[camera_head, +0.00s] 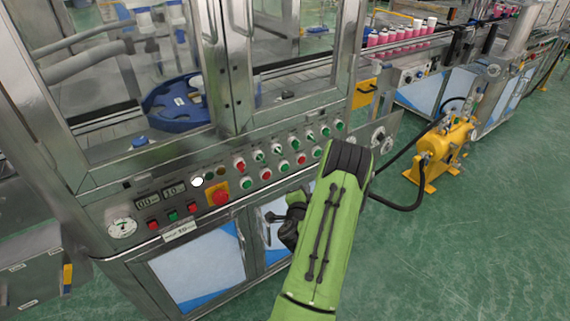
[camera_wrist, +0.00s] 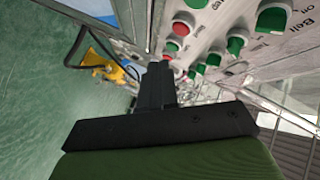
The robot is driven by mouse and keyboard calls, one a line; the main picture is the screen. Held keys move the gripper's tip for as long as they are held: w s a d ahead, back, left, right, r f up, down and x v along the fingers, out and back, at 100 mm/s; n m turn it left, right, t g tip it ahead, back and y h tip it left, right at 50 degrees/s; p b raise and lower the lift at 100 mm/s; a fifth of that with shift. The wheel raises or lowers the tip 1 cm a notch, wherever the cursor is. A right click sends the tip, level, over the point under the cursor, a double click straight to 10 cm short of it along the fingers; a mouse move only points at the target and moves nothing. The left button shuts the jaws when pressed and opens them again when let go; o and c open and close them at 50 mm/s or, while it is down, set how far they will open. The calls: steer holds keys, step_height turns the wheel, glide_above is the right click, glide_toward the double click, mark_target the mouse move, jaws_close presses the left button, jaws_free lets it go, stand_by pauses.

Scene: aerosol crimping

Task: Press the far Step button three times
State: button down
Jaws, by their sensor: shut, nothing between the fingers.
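The control panel (camera_head: 255,163) carries rows of red and green buttons and green knobs on the machine's front. Its labels are too small in the head view to tell which button is the far Step button. In the wrist view, red buttons (camera_wrist: 180,28) and a green button (camera_wrist: 200,68) show close beside my gripper (camera_wrist: 157,70). Printed labels there are partly cut off or too small to read for certain. My gripper is shut and empty, close to the panel; I cannot tell whether it touches a button. In the head view, my green arm hides part of the gripper.
A red emergency-type button on a yellow plate (camera_head: 218,195) and a gauge (camera_head: 123,228) sit at the panel's left. A large green knob (camera_wrist: 272,18) is near in the wrist view. A yellow pump unit (camera_head: 440,150) with a black hose stands to the right. Green floor (camera_head: 490,220) is clear.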

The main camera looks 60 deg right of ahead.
mark_target(285, 167)
steer(key=w+d+p, duration=0.3)
steer(key=w+p, duration=0.3)
steer(key=p, duration=0.6)
steer(key=shift+w+d, duration=0.15)
steer(key=shift+w, duration=0.05)
steer(key=shift+w+r, duration=0.1)
steer(key=shift+w, duration=0.05)
stand_by(1.4)
steer(key=shift+w+d+p, duration=0.15)
steer(key=shift+w+p, duration=0.1)
steer(key=shift+p, duration=0.1)
